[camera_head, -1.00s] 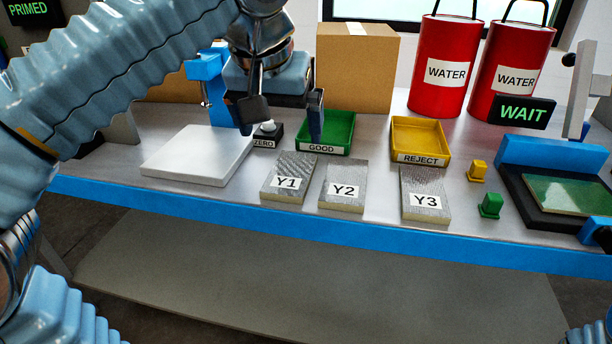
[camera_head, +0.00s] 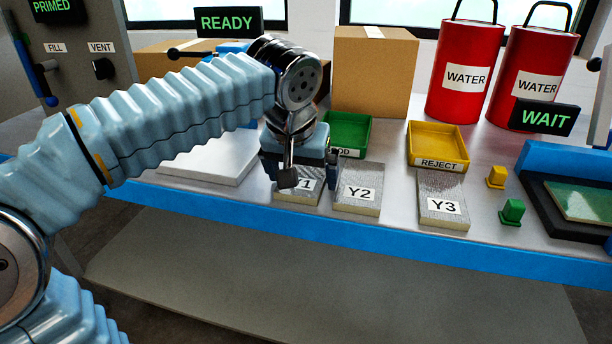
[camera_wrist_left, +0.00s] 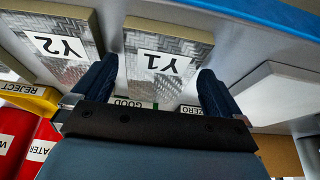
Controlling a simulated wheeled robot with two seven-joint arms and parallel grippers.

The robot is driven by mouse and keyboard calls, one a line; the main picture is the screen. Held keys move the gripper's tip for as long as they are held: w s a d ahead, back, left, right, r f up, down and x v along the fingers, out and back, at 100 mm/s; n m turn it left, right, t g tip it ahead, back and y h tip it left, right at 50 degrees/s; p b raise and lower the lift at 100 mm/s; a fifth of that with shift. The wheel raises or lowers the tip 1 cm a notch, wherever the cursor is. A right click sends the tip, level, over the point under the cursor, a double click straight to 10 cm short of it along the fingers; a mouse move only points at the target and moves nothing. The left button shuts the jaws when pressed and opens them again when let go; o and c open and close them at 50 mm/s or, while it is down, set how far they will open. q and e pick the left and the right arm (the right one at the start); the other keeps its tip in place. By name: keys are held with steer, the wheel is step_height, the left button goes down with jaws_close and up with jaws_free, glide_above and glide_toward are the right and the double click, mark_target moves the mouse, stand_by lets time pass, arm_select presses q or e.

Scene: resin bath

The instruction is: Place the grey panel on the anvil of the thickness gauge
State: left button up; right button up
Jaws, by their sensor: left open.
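Three grey woven panels lie flat on the bench, labelled Y1 (camera_head: 306,197), Y2 (camera_head: 358,195) and Y3 (camera_head: 443,207). My left gripper (camera_head: 310,176) is open, pointing down over Y1 and partly covering it. In the left wrist view the two fingers (camera_wrist_left: 155,72) stand apart with panel Y1 (camera_wrist_left: 160,45) between and beyond them, and nothing is held. I cannot tell whether the fingertips touch it. The blue thickness gauge (camera_head: 231,48) is mostly hidden behind my left arm. A white slab (camera_head: 208,160) lies in front of it. My right gripper is out of view.
A green GOOD tray (camera_head: 350,128) and a yellow REJECT tray (camera_head: 437,143) stand behind the panels. Red water cans (camera_head: 462,70) and a cardboard box (camera_head: 375,75) stand farther back. Small yellow (camera_head: 496,177) and green (camera_head: 512,211) blocks lie right of Y3.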

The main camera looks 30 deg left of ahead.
arm_select(q)
steer(key=c, duration=1.1)
steer(key=shift+r, duration=0.15)
